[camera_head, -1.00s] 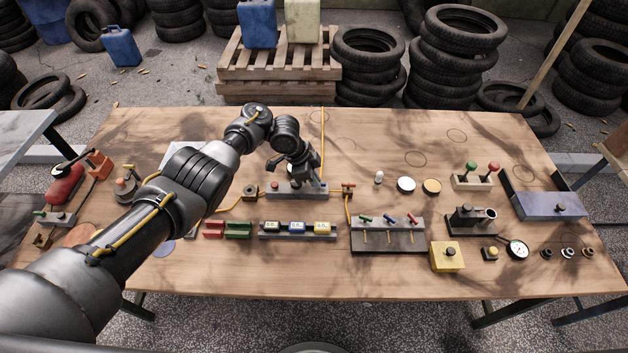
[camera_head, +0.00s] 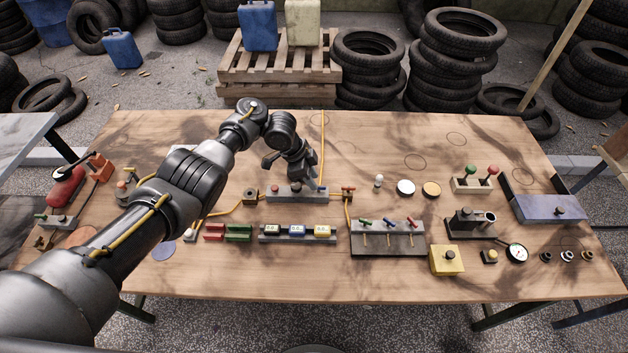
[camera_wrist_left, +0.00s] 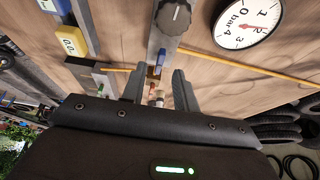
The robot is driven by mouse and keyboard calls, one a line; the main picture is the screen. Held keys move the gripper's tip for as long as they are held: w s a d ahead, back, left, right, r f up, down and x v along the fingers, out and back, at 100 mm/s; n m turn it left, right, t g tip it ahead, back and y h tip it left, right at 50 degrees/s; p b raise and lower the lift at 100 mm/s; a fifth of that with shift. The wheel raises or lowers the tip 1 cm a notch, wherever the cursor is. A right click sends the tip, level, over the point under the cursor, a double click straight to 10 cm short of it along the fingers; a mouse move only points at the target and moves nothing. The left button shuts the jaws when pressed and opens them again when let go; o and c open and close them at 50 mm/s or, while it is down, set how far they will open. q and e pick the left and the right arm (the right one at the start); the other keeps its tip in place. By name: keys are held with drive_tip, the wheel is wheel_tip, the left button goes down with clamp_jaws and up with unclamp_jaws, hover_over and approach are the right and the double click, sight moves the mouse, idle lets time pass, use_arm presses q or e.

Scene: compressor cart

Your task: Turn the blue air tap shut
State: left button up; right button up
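Small brownish fittings show past the fingertips. A black knob (camera_wrist_left: 174,16) on a grey block lies beyond them. My right gripper is out of view.
A pressure gauge (camera_wrist_left: 248,22) stands close to my left gripper in the left wrist view. A yellow hose (camera_head: 323,135) runs across the table. A row of labelled blocks (camera_head: 297,237) lies in front, a yellow box (camera_head: 446,258) at front right. The table's back right is mostly clear.

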use_arm(q)
drive_tip(key=p+v, duration=0.5)
drive_tip(key=v, duration=0.3)
drive_tip(key=shift+a+r, duration=0.1)
drive_tip(key=shift+a, duration=0.05)
